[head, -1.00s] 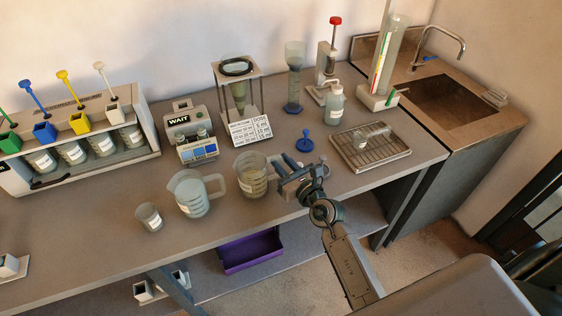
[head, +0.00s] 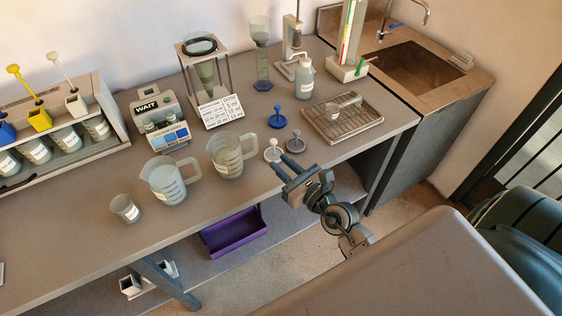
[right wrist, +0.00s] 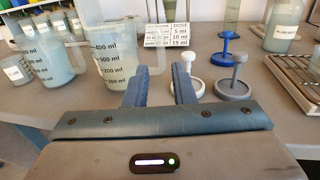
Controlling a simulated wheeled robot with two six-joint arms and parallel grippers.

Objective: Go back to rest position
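My right gripper (head: 280,164) is at the table's front edge, right of the two graduated beakers. In the right wrist view its two fingers (right wrist: 159,78) stand apart with nothing held between them. Beyond the fingertips are a graduated beaker (right wrist: 115,60), a white round-based stand piece (right wrist: 187,72) and a grey one (right wrist: 237,75). The gripper appears apart from them. The right arm is bent near the front edge. My left gripper is in neither view.
The beaker (head: 228,155), a second beaker (head: 168,182) and a small cup (head: 125,208) stand near the front edge. A blue stand piece (head: 278,118) and a wire tray (head: 341,128) are behind. A purple bin (head: 233,232) is below. Floor in front is partly free.

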